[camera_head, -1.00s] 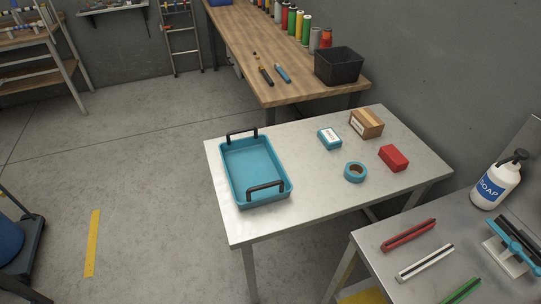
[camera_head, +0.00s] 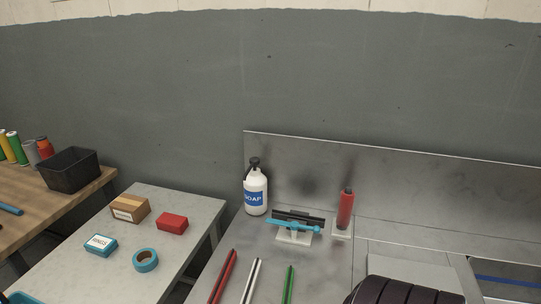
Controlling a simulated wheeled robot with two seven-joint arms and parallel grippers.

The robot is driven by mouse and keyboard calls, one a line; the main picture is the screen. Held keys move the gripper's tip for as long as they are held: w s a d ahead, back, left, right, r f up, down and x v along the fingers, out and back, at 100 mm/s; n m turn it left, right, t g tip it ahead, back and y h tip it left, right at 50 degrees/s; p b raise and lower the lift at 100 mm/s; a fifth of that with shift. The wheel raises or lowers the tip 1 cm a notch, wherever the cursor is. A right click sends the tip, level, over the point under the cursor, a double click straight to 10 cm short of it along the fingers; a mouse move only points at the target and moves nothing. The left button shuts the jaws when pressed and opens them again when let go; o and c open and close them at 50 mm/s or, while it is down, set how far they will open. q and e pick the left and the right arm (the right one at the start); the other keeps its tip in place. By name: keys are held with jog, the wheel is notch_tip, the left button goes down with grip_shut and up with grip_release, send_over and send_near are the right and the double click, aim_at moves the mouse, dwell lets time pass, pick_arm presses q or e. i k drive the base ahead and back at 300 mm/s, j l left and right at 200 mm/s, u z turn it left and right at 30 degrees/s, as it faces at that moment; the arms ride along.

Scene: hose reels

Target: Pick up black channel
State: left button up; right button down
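A long black bar (camera_head: 298,216), which may be the black channel, lies across a small pale stand (camera_head: 294,237) on the metal counter. A blue piece (camera_head: 292,227) lies along its front and partly covers it. A red channel (camera_head: 223,278), a white channel (camera_head: 250,281) and a green channel (camera_head: 289,285) lie apart in front of the stand, their near ends close to or cut by the bottom edge. Neither of my grippers is in view.
A white soap bottle (camera_head: 255,190) stands left of the stand and a red cylinder (camera_head: 345,210) right of it. A dark ribbed object (camera_head: 405,291) is at the bottom. A lower table at left holds a cardboard box (camera_head: 130,209), red box (camera_head: 172,222) and tape roll (camera_head: 145,260).

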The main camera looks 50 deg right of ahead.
aim_at(280, 215)
jog(key=z, duration=1.95)
